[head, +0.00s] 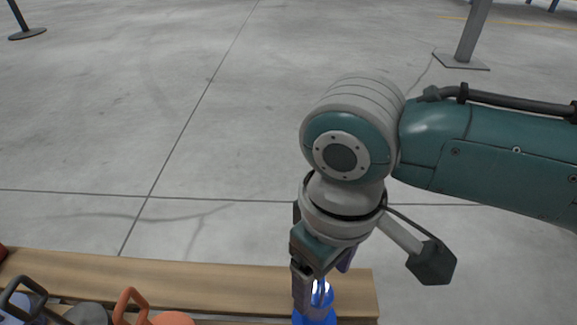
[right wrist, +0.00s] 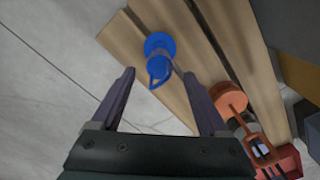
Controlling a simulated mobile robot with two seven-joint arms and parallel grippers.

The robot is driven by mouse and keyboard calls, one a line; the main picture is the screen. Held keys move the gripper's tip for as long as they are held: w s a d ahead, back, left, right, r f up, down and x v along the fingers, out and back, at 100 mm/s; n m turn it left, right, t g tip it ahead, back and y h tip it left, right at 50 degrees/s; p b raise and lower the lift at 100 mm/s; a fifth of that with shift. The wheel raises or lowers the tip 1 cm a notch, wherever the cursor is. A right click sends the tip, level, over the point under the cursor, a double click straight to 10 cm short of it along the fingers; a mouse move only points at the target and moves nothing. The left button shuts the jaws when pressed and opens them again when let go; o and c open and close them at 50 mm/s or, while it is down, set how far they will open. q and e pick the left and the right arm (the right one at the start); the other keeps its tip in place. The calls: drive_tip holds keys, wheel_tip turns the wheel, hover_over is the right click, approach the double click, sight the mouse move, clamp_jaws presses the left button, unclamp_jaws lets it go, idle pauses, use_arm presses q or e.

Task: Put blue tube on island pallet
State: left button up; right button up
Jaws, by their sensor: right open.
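The blue tube (head: 318,317) stands at the right end of a wooden plank pallet (head: 200,286) at the bottom of the head view, partly hidden by my right gripper (head: 320,283). In the right wrist view the blue tube (right wrist: 160,46) has a wide round base and a narrower top with a loop. My right gripper (right wrist: 159,76) is open, its two fingers spread on either side of the tube's loop end, with nothing held. I cannot tell whether this is the island pallet. My left gripper is not in view.
Orange (head: 172,318), grey (head: 86,314) and blue-grey (head: 16,310) handled objects stand on the pallet to the left. A red object (right wrist: 285,163) shows at the right wrist view's lower right. Concrete floor beyond the pallet is clear up to two posts (head: 471,35).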

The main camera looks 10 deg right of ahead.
wheel_tip(320, 180, up, 7)
drive_tip(key=p, duration=0.4)
drive_tip(key=shift+f, duration=0.1)
drive_tip(key=s+a+r+t+y, duration=0.2)
drive_tip(key=s+a+y, duration=0.15)
drive_tip(key=s, duration=0.25)
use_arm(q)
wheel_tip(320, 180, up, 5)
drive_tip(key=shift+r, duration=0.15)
use_arm(e)
drive_tip(key=s+d+r+m+h, duration=0.1)
drive_tip(key=s+d+m, duration=0.1)
drive_tip(key=d, duration=0.4)
drive_tip(key=s+d+r+m+t+h, duration=0.1)
drive_tip(key=s+d+r+h, duration=0.1)
drive_tip(key=s+d, duration=0.2)
drive_tip(key=shift+d+r+m+t, duration=0.3)
drive_tip(key=shift+d+m, duration=0.1)
drive_tip(key=shift+d, duration=0.7)
